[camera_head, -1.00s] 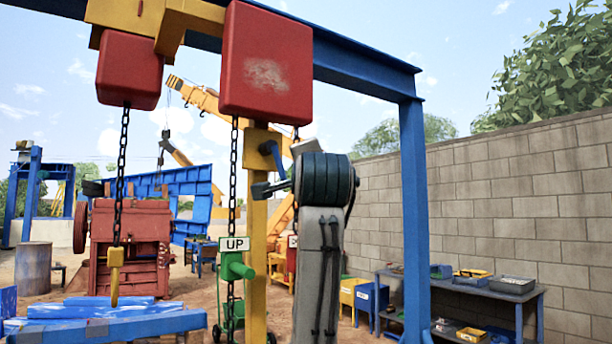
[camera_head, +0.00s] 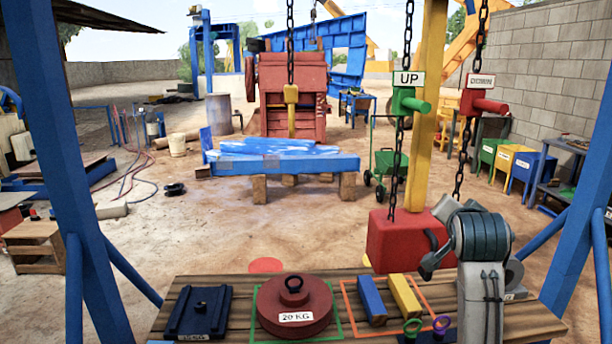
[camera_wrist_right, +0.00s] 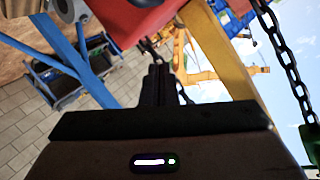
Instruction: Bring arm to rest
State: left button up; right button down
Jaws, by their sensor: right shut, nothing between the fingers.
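My right arm (camera_head: 482,290) stands folded at the lower right of the head view, its grey link upright and its dark ribbed joint on top. My right gripper (camera_wrist_right: 162,75) shows in the wrist view as two dark fingers pressed together with nothing between them. In that view it points toward a red block and a yellow post. In the head view I cannot make out its fingertips. My left arm and gripper are not in view.
A red block (camera_head: 395,240) hangs on chains just left of my right arm. The wooden table (camera_head: 225,325) below holds a 20 KG weight (camera_head: 293,308), a dark block (camera_head: 200,312), and blue and yellow bars. Green UP (camera_head: 410,103) and red DOWN (camera_head: 483,105) handles hang above.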

jog(key=s+f+n+g+y, duration=0.1)
jog(key=s+f+n+g, duration=0.1)
jog(key=s+f, duration=0.5)
jog(key=s+a+f+n+g, duration=0.1)
jog(key=s+f+n, duration=0.15)
jog(key=f, duration=0.85)
jog(key=s+f+n+g+y, duration=0.1)
jog(key=s+f+g, duration=0.1)
jog(key=s+f, duration=0.45)
jog(key=s+a+f+n+g, duration=0.1)
jog(key=s+f+n+g, duration=0.1)
jog(key=s+f, duration=0.45)
jog(key=s+a+f+n+g+y, duration=0.15)
jog(key=s+f, duration=0.25)
jog(key=s, duration=0.6)
jog(key=s+f+n+g, duration=0.2)
jog(key=s+f, duration=0.4)
jog(key=s, duration=0.3)
notch_tip(320, 180, down, 30)
jog(key=d, duration=0.3)
jog(key=s+d+f+g, duration=0.1)
jog(key=s+f+g, duration=0.1)
jog(key=s+f, duration=1.4)
notch_tip(320, 180, down, 2)
jog(key=shift+s+f, duration=0.1)
jog(key=shift+s, duration=0.25)
